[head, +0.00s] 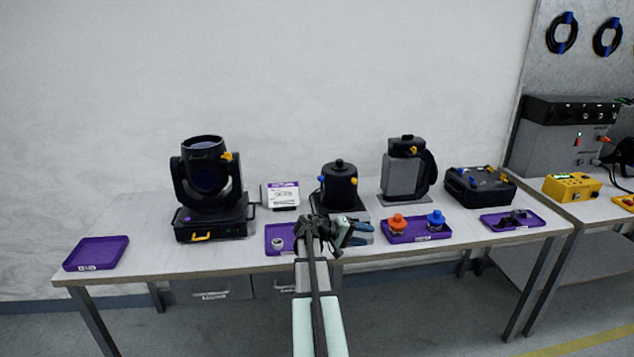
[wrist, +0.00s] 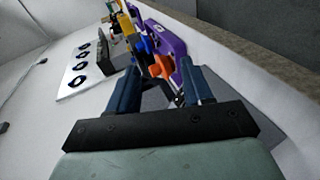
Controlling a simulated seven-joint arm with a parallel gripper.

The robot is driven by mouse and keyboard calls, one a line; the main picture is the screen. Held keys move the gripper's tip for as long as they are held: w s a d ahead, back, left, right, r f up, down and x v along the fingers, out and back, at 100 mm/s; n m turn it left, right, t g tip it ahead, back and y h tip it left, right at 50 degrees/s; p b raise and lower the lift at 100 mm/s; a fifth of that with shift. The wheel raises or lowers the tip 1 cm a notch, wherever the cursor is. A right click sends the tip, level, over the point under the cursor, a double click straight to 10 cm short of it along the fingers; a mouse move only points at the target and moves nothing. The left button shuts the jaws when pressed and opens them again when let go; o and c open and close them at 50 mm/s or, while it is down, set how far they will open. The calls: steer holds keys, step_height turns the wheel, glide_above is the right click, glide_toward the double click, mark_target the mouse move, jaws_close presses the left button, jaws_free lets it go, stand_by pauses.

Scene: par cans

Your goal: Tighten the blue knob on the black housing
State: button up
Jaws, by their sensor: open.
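The black housing (head: 339,190) is a short upright cylinder near the middle of the table in the head view. A small blue knob (head: 321,179) sits on its left side and a yellow knob (head: 354,181) on its right side. My gripper (head: 358,234) is in front of and below the housing, near the table's front edge, apart from the knob. In the wrist view its two blue-grey fingers (wrist: 161,82) are spread with nothing held between them. I cannot make out the housing or its blue knob in the wrist view.
A purple tray (head: 402,239) with an orange piece (head: 397,222) and a blue piece (head: 435,219) lies right of my gripper. Another purple tray (head: 274,232) lies left. A moving-head lamp (head: 205,170) and a grey-black can (head: 402,176) flank the housing.

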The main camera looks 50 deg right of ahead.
steer(key=w+d+r+t+h, duration=0.1)
steer(key=w+d+r, duration=0.2)
steer(key=w+r, duration=0.35)
steer(key=w+d+r+h, duration=0.1)
steer(key=w+d+r, duration=0.25)
steer(key=r, duration=0.55)
steer(key=n+t+h, duration=0.3)
steer(key=n+h, duration=0.1)
steer(key=n, duration=2.8)
glide_toward(319, 179)
steer(key=x, duration=0.9)
steer(key=shift+d, duration=0.2)
steer(key=shift+w, duration=0.1)
jaws_close()
